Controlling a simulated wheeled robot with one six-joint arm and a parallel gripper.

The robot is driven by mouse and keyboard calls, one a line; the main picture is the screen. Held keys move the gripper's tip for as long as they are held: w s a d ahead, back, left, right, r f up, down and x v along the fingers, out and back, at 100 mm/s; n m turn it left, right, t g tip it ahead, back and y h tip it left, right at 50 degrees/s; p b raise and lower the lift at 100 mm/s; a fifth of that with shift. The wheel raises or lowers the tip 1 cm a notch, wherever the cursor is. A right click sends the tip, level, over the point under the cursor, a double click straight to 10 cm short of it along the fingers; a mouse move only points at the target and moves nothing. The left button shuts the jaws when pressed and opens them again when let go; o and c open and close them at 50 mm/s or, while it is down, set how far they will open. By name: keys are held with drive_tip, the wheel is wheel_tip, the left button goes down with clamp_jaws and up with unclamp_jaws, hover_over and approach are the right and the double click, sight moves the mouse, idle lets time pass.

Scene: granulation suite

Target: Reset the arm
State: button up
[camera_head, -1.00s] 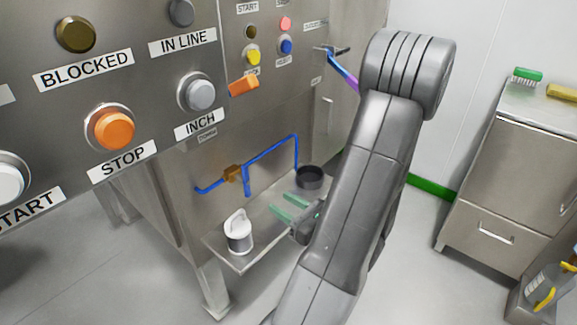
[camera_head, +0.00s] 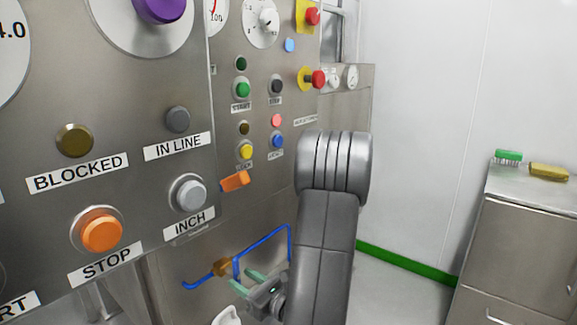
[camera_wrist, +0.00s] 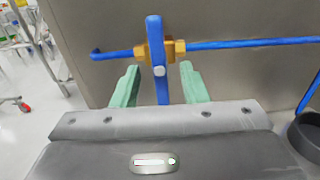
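My arm (camera_head: 325,240) stands bent in front of the steel machine. My gripper (camera_head: 248,281) is low in the head view, just right of a brass valve (camera_head: 222,267) on a blue pipe (camera_head: 262,242). In the wrist view my gripper (camera_wrist: 158,74) has its two green fingers spread apart. The valve's upright blue lever (camera_wrist: 155,32) appears between the fingers in the picture, with the brass body (camera_wrist: 152,50) behind it. I see no hold on the lever; whether a finger touches it I cannot tell.
The machine's panel carries an orange STOP button (camera_head: 101,232), a grey INCH button (camera_head: 188,193) and an orange lever (camera_head: 235,181). A white jug (camera_head: 228,316) is partly visible below. A dark round pot (camera_wrist: 305,135) is at right. A steel cabinet (camera_head: 522,240) holds a green brush (camera_head: 508,156).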

sight(239, 276)
drive_tip(key=shift+x, duration=1.6)
drive_tip(key=p+v, duration=0.2)
drive_tip(key=v, duration=1.2)
drive_tip(key=b+x, duration=0.2)
drive_tip(key=x, duration=1.1)
drive_tip(key=shift+w+a, duration=0.15)
drive_tip(key=shift+a, duration=0.2)
drive_tip(key=shift+w+a+f+n+b, duration=0.2)
drive_tip(key=shift+n+b, duration=0.1)
drive_tip(key=shift+b, duration=0.35)
drive_tip(key=n+b, duration=0.2)
drive_tip(key=n, duration=0.1)
drive_tip(key=shift+d+b, duration=0.1)
drive_tip(key=shift+b, duration=0.25)
drive_tip(key=n+b, duration=0.2)
drive_tip(key=n, duration=0.2)
drive_tip(key=shift+r+n+b, duration=0.1)
drive_tip(key=shift+n+b, duration=0.2)
drive_tip(key=shift+b, duration=0.05)
drive_tip(key=shift+r+n+b, duration=0.15)
drive_tip(key=shift+n+b, duration=0.3)
drive_tip(key=shift+n, duration=0.65)
